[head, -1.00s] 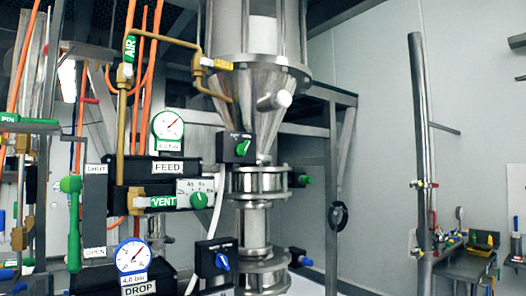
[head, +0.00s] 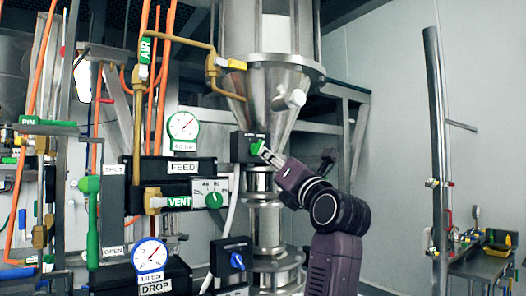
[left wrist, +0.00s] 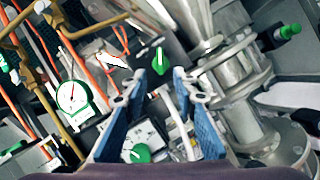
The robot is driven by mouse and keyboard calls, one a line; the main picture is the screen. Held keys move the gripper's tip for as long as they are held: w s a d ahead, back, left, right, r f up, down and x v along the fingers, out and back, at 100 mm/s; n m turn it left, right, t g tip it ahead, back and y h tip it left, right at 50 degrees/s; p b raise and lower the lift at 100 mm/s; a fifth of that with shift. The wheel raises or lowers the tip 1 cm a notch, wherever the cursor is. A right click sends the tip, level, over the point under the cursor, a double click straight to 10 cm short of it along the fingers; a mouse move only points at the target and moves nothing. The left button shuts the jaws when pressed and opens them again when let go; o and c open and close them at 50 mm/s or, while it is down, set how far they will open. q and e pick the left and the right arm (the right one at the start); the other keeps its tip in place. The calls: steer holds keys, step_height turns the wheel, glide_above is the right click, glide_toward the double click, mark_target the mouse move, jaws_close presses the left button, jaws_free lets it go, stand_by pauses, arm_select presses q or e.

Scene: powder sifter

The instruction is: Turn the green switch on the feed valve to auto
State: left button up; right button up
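The green switch (head: 256,147) sits on the front of a small black box (head: 238,148) by the steel cone, to the right of the FEED gauge. The switch also shows in the left wrist view (left wrist: 158,61). My left gripper (head: 266,153) is in front of the switch, coming from its lower right. In the left wrist view its blue-padded fingers (left wrist: 159,78) are apart, with the switch between and just beyond the tips. I cannot tell whether they touch it. The box's label is too small to read. My right gripper is not in view.
A second green knob (head: 214,199) is on the VENT panel, lower left of the switch. A box with a blue switch (head: 237,261) sits below. The FEED gauge (head: 183,126) and a green-handled lever (head: 92,222) are to the left.

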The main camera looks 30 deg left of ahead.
mark_target(260, 149)
arm_select(q)
steer(key=p+x, duration=0.4)
steer(key=x, duration=0.3)
steer(key=shift+w+a+r, duration=0.1)
steer(key=shift+w+a, duration=0.15)
steer(key=shift+a, duration=0.2)
steer(key=shift+d, duration=0.1)
jaws_close()
